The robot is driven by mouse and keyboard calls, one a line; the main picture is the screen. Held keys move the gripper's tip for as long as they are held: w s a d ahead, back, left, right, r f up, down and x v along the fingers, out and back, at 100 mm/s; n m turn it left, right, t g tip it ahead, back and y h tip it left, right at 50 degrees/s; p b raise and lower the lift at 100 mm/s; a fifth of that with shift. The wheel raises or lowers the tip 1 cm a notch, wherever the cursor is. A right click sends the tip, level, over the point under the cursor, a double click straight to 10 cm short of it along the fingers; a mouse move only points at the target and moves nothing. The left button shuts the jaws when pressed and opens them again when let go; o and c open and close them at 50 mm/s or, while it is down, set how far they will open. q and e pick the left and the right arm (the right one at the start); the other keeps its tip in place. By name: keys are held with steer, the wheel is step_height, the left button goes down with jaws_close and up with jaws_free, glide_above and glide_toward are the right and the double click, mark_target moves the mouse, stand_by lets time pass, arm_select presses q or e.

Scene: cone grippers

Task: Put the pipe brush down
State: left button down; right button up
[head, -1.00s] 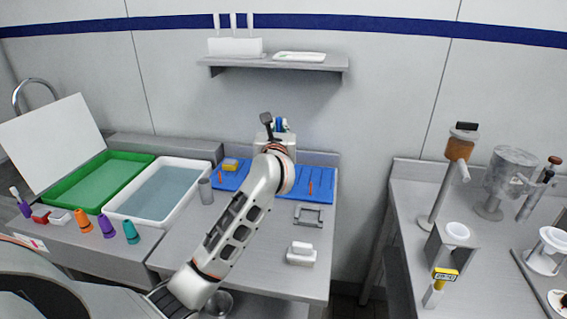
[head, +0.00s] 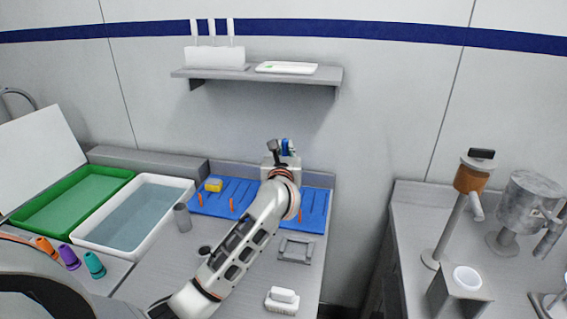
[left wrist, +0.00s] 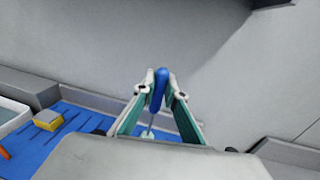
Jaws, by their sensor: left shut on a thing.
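The pipe brush has a blue handle (left wrist: 159,86), seen upright between my fingers in the left wrist view. A thin shaft runs down from it to a pale lower part. My left gripper (left wrist: 157,94) is shut on the blue handle. In the head view my left gripper (head: 284,158) is at the far side of the table, above the blue mat (head: 317,208), near the back wall. A bit of blue of the brush (head: 287,146) shows there; the arm hides much of it. Whether the brush's lower end touches the mat cannot be told. My right gripper is not in view.
On the mat lie a yellow sponge (head: 213,185) and orange pegs (head: 232,203). A grey cup (head: 182,217), a grey frame (head: 296,249) and a white brush (head: 282,299) stand nearby. A water basin (head: 140,212) is left. A shelf (head: 256,76) hangs above.

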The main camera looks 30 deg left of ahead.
arm_select(q)
step_height(320, 180, down, 4)
steer(key=shift+f, duration=0.2)
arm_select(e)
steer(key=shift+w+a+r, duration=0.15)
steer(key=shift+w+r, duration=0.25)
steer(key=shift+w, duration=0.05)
arm_select(q)
steer(key=shift+f, duration=0.1)
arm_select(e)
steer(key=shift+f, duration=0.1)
arm_select(q)
steer(key=c, duration=2.1)
jaws_free()
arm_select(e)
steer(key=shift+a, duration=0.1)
